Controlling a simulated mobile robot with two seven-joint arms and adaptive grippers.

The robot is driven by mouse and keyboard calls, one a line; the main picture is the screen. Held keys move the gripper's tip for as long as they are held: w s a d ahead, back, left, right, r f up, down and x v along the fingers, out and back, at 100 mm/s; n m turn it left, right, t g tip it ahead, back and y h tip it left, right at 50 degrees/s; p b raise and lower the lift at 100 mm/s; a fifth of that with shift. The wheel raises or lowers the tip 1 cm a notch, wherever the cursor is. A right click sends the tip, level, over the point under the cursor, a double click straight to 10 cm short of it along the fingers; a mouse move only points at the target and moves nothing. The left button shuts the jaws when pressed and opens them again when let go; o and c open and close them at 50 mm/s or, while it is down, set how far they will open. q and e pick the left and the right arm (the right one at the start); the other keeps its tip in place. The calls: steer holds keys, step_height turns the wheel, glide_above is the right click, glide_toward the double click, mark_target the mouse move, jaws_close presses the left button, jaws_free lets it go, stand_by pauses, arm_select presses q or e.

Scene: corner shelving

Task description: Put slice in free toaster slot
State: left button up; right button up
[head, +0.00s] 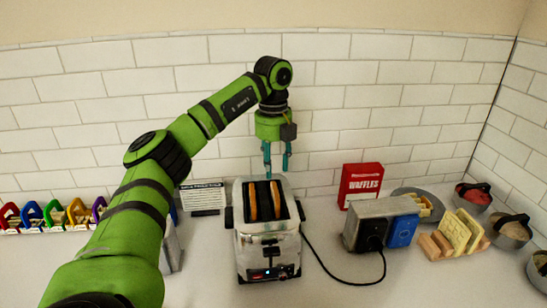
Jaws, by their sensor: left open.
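A chrome toaster (266,252) stands on the counter in the middle, with two long dark slots on its black top. A tan slice (252,203) shows in the left slot and another tan slice (276,201) shows in the right slot. How deep they sit is hard to tell. My left gripper (277,168) points down over the far end of the toaster, its teal fingers open with nothing visible between them. Whether the fingers touch anything is not clear. My right gripper is out of view.
A red waffles box (360,185) stands behind a grey and blue appliance (380,226), with a black cord on the counter. Waffles in a wooden rack (460,235) and several bowls are at right. Colourful racks (50,215) line the left. The front right counter is clear.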

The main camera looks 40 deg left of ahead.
arm_select(q)
step_height(320, 180, up, 4)
steer(key=shift+r, duration=0.1)
stand_by(0.7)
